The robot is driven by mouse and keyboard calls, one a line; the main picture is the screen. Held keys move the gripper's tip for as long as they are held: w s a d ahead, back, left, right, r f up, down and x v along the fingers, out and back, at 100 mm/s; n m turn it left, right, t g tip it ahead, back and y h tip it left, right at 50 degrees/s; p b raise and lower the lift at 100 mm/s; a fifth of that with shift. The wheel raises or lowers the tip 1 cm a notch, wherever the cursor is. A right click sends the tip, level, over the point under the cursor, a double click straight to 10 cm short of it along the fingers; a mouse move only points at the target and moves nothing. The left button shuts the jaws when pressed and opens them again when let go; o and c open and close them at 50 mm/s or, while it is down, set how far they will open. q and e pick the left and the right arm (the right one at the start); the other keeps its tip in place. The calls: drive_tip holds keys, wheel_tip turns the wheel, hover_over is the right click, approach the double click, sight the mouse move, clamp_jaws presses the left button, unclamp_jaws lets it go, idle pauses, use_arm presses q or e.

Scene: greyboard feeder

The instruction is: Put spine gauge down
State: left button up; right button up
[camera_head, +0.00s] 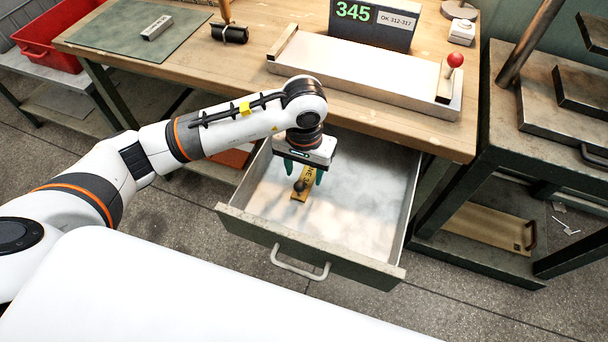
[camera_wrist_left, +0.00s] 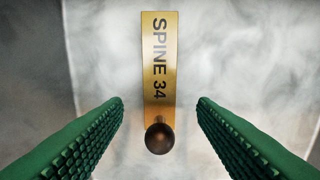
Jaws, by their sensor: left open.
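The spine gauge (camera_head: 306,186) is a flat brass-yellow strip with a dark round knob. It lies in the open drawer, and in the left wrist view the gauge (camera_wrist_left: 159,60) reads "SPINE 34", with the knob toward the bottom. My left gripper (camera_head: 304,178) is over the gauge inside the drawer. In the left wrist view the green ribbed fingers of the left gripper (camera_wrist_left: 160,103) stand apart on either side of the knob, with gaps to both sides. The drawer (camera_head: 365,215) has a pale bottom. My right gripper is not in view.
The drawer front with its handle (camera_head: 299,265) stands out below the wooden workbench (camera_head: 250,50). On the bench are a long metal tray (camera_head: 360,75) with a red-knobbed piece, a display box (camera_head: 372,22) and a green mat (camera_head: 125,30). A dark metal rack (camera_head: 500,140) stands at right.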

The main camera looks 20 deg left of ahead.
use_arm(q)
wheel_tip(320, 180, up, 9)
drive_tip(key=shift+f, duration=0.15)
idle(0.4)
